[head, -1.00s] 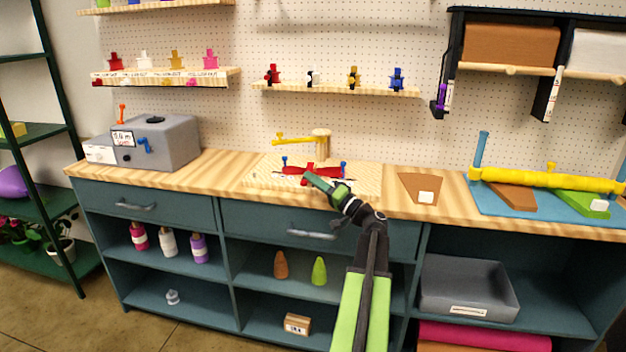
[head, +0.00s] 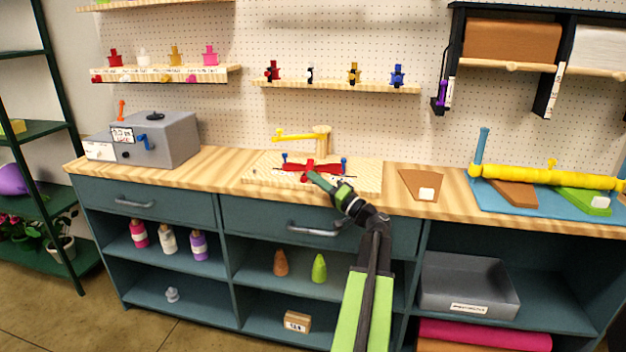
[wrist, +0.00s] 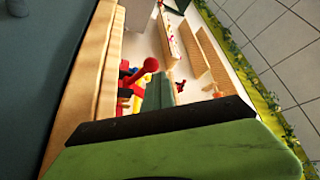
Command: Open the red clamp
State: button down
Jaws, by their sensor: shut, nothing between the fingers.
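The red clamp (head: 328,169) lies on the pale board (head: 262,178) on the bench, with small blue-topped posts at its left and right ends. In the wrist view a red ball-ended lever (wrist: 150,64) stands just beside my fingers. My gripper (head: 314,177) reaches in from the front right and its tips are at the clamp's near side. It is shut with nothing in it and also shows in the wrist view (wrist: 158,90). Whether the fingertips touch the clamp cannot be told. My fingers hide part of the clamp's near side.
A wooden post with a yellow arm (head: 295,136) stands behind the clamp. A grey machine (head: 170,140) is at the left. A brown pad with a white block (head: 417,184) lies to the right, before a blue mat with a yellow roller (head: 540,178). Bare bench lies between.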

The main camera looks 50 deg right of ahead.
jog(key=b+v, duration=0.4)
jog(key=v, duration=1.2)
jog(key=shift+s+b, duration=0.35)
jog(key=shift+b, duration=0.05)
